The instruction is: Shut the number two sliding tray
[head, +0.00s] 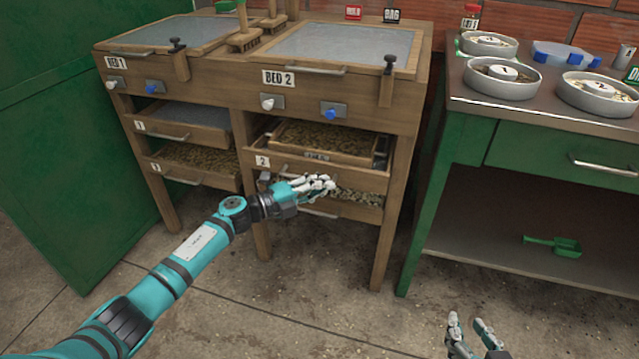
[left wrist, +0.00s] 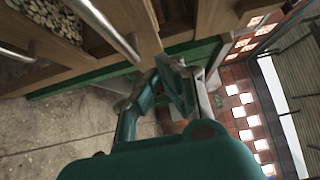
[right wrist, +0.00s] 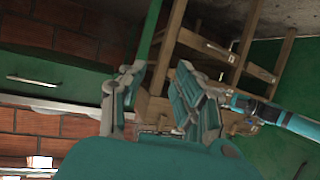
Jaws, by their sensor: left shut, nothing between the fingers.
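The number two sliding tray (head: 280,167), a wooden tray with a "2" label on its front, sits under BED 2 in the head view. It stands pulled out, with its inside showing. My left gripper (head: 328,184) is shut and empty, in front of the tray's face and hiding part of it and its handle area. I cannot tell whether it touches the tray. The left gripper's fingers also show in the left wrist view (left wrist: 178,88). My right gripper (head: 470,330) is open and empty, low over the floor at the right, away from the cabinet.
A lower tray of pale beans (head: 362,198) sits below tray two. Under BED 1, two trays (head: 190,128) are also partly out. A green bench (head: 470,139) with round pans stands at the right, and a green cabinet (head: 60,120) at the left. The floor in front is clear.

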